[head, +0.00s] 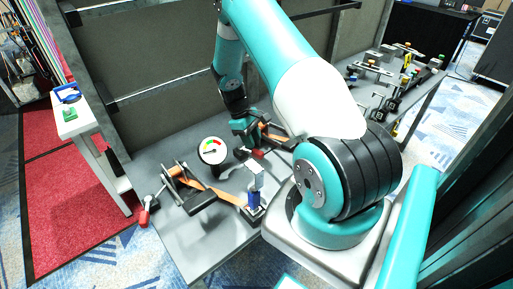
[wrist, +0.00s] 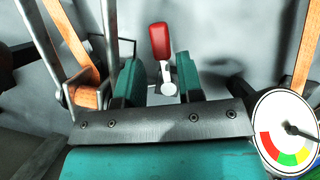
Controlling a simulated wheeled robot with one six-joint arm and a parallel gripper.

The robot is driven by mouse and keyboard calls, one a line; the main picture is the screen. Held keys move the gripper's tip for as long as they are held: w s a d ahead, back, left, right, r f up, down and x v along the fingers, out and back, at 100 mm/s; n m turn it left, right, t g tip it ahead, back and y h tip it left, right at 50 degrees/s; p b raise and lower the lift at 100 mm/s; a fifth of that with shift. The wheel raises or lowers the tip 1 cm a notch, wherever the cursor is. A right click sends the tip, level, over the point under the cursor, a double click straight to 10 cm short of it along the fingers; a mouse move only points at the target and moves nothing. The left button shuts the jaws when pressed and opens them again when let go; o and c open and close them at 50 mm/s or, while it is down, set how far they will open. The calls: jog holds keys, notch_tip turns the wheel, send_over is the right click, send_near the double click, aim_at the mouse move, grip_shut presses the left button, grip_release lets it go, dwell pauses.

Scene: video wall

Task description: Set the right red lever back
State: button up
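The right red lever shows in the head view as a red handle (head: 258,154) just below my gripper (head: 247,138). In the wrist view its red handle (wrist: 159,40) stands beyond my fingertips, with its pale metal stem (wrist: 165,74) in the gap between them. My gripper (wrist: 158,72) has its two teal fingers apart, with room on both sides of the stem. Whether a finger touches the lever I cannot tell. Another red lever (head: 145,216) hangs at the left edge of the grey table in the head view.
A round gauge (head: 212,150) stands left of my gripper; it also shows in the wrist view (wrist: 290,132). Orange straps with dark metal frames (head: 190,187) flank the lever. A blue-and-white device (head: 254,199) stands in front. A panel wall (head: 150,60) rises behind.

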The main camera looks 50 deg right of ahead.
aim_at(257, 151)
jog(key=x, duration=0.5)
jog(key=shift+p, duration=0.3)
jog(key=shift+w, duration=0.1)
grip_shut()
